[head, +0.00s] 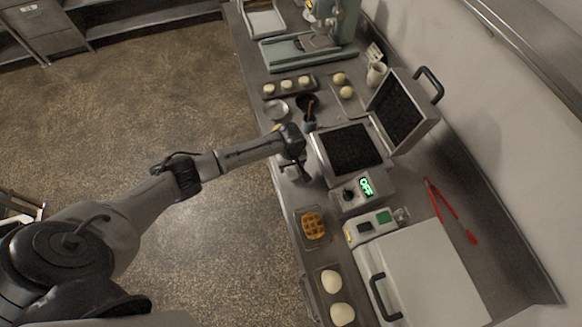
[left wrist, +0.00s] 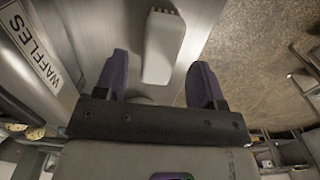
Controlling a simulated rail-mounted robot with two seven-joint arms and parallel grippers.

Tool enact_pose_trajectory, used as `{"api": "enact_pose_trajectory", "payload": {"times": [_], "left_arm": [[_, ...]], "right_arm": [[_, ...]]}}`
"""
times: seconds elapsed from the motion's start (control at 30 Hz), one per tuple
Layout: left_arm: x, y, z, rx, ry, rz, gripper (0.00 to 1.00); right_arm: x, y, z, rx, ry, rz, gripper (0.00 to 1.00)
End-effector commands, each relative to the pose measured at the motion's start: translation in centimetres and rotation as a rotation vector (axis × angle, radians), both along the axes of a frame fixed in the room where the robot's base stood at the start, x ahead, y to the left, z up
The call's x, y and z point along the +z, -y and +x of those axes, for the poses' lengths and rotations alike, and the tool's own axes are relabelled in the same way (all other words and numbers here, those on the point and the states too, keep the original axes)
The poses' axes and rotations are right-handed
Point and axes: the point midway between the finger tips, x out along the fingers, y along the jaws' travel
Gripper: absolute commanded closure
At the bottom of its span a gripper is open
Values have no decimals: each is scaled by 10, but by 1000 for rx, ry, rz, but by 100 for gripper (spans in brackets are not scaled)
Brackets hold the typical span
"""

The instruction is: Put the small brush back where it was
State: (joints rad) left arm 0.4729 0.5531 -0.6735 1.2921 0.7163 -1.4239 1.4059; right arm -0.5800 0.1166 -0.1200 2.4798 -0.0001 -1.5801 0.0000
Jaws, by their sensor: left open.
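A small brush-like thing with an orange-brown handle (head: 311,107) stands tilted at a small dark pot (head: 301,99) in the head view; I cannot tell its bristles. My left gripper (head: 300,173) is at the counter's front edge, just left of the open waffle iron and nearer than the pot. In the left wrist view, my left gripper (left wrist: 160,75) is open, its two dark purple fingers apart. A pale, blunt piece with a notched end (left wrist: 163,45) shows between and beyond the fingers; I cannot tell what it is or whether it touches them. My right gripper is out of view.
The open waffle iron (head: 349,150) has its lid raised at right. A waffle lies on a small tray (head: 300,238). Red tongs (head: 441,205) lie by the wall. A "WAFFLES" label (left wrist: 36,55) shows in the left wrist view.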

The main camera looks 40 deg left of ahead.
Motion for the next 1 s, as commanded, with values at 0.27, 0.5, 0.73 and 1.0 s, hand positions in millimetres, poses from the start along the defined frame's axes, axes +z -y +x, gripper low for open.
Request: {"api": "enact_pose_trajectory", "payload": {"times": [0.27,0.5,0.73,1.0], "left_arm": [[53,0,1,0,2,-1,37],[80,0,0,1,0,-1,37],[88,0,0,1,-1,-1,37],[64,46,-40,-235,30,-38,37]], "right_arm": [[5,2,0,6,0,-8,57],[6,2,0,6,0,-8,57],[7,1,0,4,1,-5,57],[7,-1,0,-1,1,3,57]]}}
